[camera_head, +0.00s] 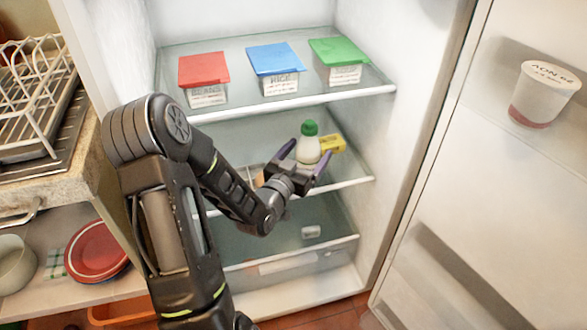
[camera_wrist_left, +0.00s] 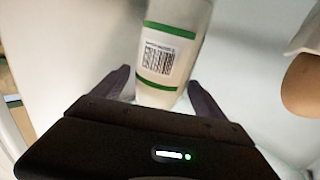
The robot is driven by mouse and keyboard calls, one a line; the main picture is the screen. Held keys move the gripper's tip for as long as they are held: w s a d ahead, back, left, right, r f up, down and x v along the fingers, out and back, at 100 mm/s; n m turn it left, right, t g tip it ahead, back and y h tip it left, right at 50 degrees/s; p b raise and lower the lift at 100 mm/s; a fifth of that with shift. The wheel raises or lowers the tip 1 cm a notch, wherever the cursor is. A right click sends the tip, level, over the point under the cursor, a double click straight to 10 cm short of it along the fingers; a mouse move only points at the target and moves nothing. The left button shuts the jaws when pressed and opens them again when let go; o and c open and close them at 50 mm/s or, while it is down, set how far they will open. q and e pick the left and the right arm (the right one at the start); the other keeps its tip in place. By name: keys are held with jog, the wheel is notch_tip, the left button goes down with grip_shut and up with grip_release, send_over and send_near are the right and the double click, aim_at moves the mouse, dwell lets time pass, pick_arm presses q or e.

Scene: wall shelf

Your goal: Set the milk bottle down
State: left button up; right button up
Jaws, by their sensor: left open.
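The milk bottle (camera_head: 308,151) is white with a green cap and appears to stand upright on the fridge's middle shelf (camera_head: 352,183). In the wrist view the bottle (camera_wrist_left: 172,45) shows a barcode label between green bands. My left gripper (camera_head: 305,157) is open, with one purple finger on each side of the bottle. In the wrist view the bottle lies between the fingertips, and a small gap seems to show beside the left finger. The bottle's lower part is hidden behind the gripper in the head view. My right gripper is not in view.
A yellow box (camera_head: 333,143) lies just right of the bottle. A brown rounded thing (camera_wrist_left: 303,85) is at the right of the wrist view. Red (camera_head: 204,68), blue (camera_head: 275,58) and green (camera_head: 339,50) lidded containers stand on the shelf above. The open fridge door holds a white cup (camera_head: 544,93).

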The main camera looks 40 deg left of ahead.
aim_at(302, 160)
pick_arm(q)
jog(key=s, duration=0.4)
jog(key=s+d+p, duration=0.1)
jog(key=s, duration=0.2)
jog(key=shift+d+f, duration=0.1)
jog(key=shift+s+d+f+p, duration=0.1)
jog(key=shift+s+f+p, duration=0.05)
jog(key=shift+s+p, duration=0.35)
jog(key=shift+s+d+r+p, duration=0.1)
jog(key=shift+s+r+p, duration=0.15)
jog(key=shift+s+p, duration=0.2)
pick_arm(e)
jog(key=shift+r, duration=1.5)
